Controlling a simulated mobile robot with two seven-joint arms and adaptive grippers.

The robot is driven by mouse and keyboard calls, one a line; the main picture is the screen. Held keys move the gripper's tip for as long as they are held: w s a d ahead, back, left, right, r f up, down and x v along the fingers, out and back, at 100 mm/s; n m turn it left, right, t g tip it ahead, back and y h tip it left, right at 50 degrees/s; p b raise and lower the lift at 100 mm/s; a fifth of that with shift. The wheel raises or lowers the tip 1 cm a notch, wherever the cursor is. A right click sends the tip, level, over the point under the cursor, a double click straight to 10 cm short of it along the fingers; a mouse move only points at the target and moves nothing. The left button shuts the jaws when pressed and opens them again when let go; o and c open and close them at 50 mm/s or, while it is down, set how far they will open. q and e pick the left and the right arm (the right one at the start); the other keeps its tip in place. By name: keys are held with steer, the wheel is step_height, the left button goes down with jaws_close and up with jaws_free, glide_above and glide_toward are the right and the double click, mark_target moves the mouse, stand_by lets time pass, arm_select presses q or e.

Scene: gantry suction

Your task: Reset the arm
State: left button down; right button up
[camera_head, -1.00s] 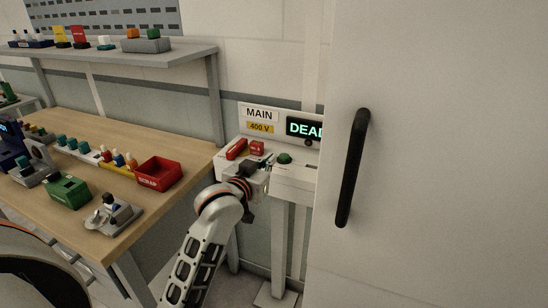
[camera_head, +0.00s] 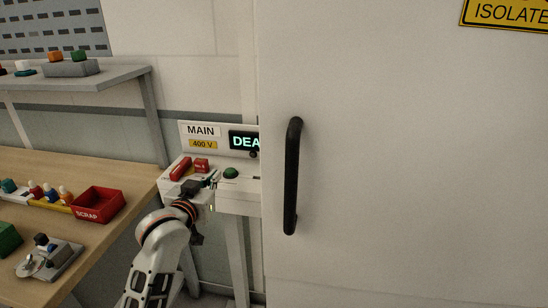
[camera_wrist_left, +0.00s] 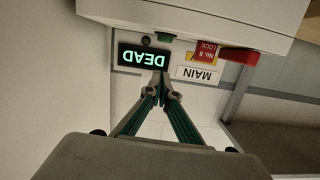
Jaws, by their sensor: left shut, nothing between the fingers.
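My left arm (camera_head: 158,250) comes up from the bottom of the head view. Its gripper (camera_head: 213,180) is at the front of the white MAIN 400 V switch stand (camera_head: 240,200), close to the red parts on it. In the left wrist view the left gripper (camera_wrist_left: 162,92) has its fingertips together with nothing between them. Behind the fingertips there is the lit DEAD display (camera_wrist_left: 144,57), upside down. I cannot tell whether the fingers touch the stand. My right gripper is not in view.
A large pale cabinet door with a black handle (camera_head: 293,175) fills the right side. A wooden bench with a red SCRAP bin (camera_head: 97,204) and a grey fixture (camera_head: 48,258) is at left. A green button (camera_head: 231,173) and red lock parts (camera_head: 181,168) sit on the stand.

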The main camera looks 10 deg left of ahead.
arm_select(q)
steer(key=s+d+f+m+g+h, duration=0.1)
steer(key=s+f, duration=0.1)
steer(key=f, duration=0.5)
steer(key=s+d+f+g, duration=0.1)
steer(key=s+d+f, duration=0.15)
steer(key=f, duration=0.45)
steer(key=s+d+f+m+g+h, duration=0.1)
steer(key=s+d+f+g, duration=0.1)
steer(key=s+f, duration=1)
steer(key=s+d+f+m+g+h, duration=0.1)
steer(key=s+d+f, duration=0.3)
steer(key=s+f, duration=0.8)
steer(key=shift+s+f+m+g, duration=0.2)
steer(key=shift+s+m+g, duration=0.2)
steer(key=shift+s+m, duration=0.25)
stand_by(0.4)
